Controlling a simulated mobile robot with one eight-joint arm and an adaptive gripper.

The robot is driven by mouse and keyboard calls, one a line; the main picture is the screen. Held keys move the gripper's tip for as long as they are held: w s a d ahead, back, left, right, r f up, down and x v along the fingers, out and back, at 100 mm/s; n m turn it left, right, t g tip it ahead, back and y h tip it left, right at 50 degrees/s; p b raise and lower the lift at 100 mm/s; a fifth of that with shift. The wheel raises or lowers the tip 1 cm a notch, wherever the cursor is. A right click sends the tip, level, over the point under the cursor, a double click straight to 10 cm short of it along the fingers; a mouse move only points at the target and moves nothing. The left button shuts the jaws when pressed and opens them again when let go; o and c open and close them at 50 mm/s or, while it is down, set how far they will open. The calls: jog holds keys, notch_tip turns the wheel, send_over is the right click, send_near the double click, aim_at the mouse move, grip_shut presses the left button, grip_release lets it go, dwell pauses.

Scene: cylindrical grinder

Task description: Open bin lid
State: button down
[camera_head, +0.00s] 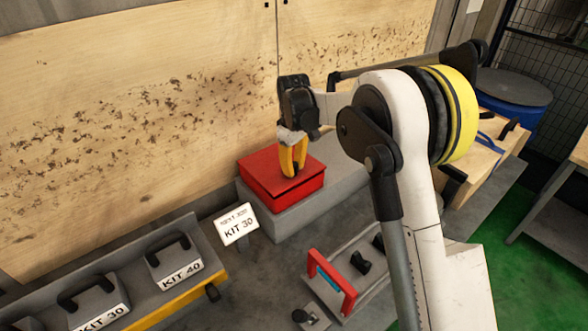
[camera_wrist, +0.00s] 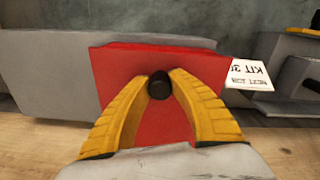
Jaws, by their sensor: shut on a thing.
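A red bin (camera_head: 262,184) with a flat red lid (camera_head: 258,171) sits on a grey block below the wooden wall. The lid looks closed on the bin in the head view. My gripper (camera_head: 292,172) points down onto the lid, its yellow fingers close together. In the wrist view, my gripper (camera_wrist: 159,85) is shut on a small black knob (camera_wrist: 158,87) in front of the red lid (camera_wrist: 147,65). The fingers hide the knob in the head view.
A "KIT 30" sign (camera_head: 236,224) stands left of the bin. Kit blocks with black handles (camera_head: 173,257) stand at lower left. The wooden wall (camera_head: 130,120) rises close behind the bin.

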jog(key=w+a+r+p, duration=0.6)
jog(key=w+r+p, duration=0.3)
jog(key=r, duration=0.3)
jog(key=shift+w+a+r+p, duration=0.3)
jog(key=shift+w+a+p, duration=0.05)
jog(key=shift+w, duration=0.05)
jog(key=c, duration=1.2)
grip_release()
jog(key=shift+a, duration=0.1)
jog(key=shift+o, duration=0.2)
notch_tip(320, 180, up, 7)
jog(key=shift+r, duration=0.2)
